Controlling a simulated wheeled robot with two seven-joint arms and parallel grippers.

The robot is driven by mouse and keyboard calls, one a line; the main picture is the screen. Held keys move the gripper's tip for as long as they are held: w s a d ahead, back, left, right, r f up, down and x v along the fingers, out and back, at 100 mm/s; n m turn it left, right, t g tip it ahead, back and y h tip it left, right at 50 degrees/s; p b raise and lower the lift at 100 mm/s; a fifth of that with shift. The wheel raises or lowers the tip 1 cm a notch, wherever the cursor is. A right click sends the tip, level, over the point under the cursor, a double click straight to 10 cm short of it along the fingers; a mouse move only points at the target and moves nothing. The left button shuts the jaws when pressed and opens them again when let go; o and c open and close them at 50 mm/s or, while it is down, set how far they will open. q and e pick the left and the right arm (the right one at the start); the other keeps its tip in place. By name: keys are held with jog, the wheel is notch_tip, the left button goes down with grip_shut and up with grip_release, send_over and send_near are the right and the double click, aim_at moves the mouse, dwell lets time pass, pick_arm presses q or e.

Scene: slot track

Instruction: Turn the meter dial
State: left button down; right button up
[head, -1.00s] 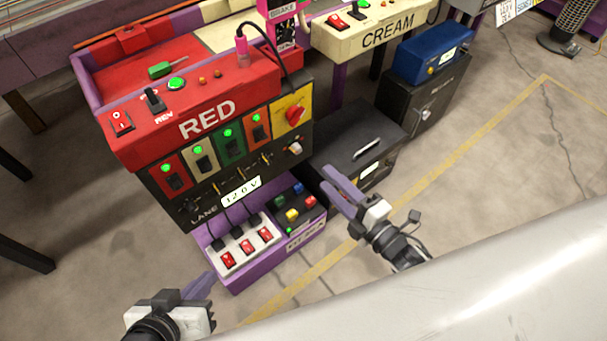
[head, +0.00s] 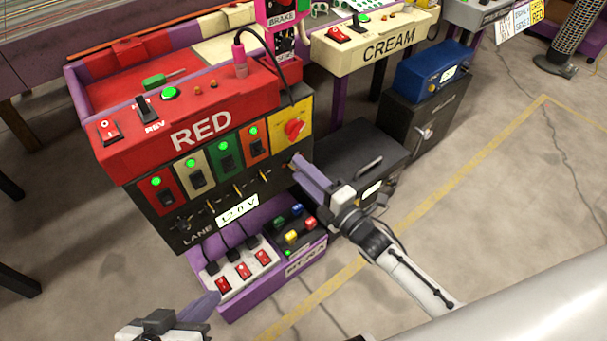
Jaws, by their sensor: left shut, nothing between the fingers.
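The red lane cabinet's dark front panel (head: 178,232) faces me, with a white meter display (head: 237,210) reading about 12.0 V. A red knob (head: 294,130) sits on the yellow plate at its upper right. The small pale knob below that plate is now hidden behind my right fingers. My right gripper (head: 294,164) is at the panel's right edge, its two fingers apart and their tips at that knob's place. Whether they touch or straddle it I cannot tell. My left gripper (head: 214,299) is shut and empty at the bottom, in front of the purple shelf.
The purple shelf (head: 240,307) below holds a white switch strip (head: 243,272) and a box of coloured buttons (head: 291,238). Black cables hang to the strip. A dark cabinet (head: 350,145) stands close on the right. Open floor lies further right.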

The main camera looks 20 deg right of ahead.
grip_shut()
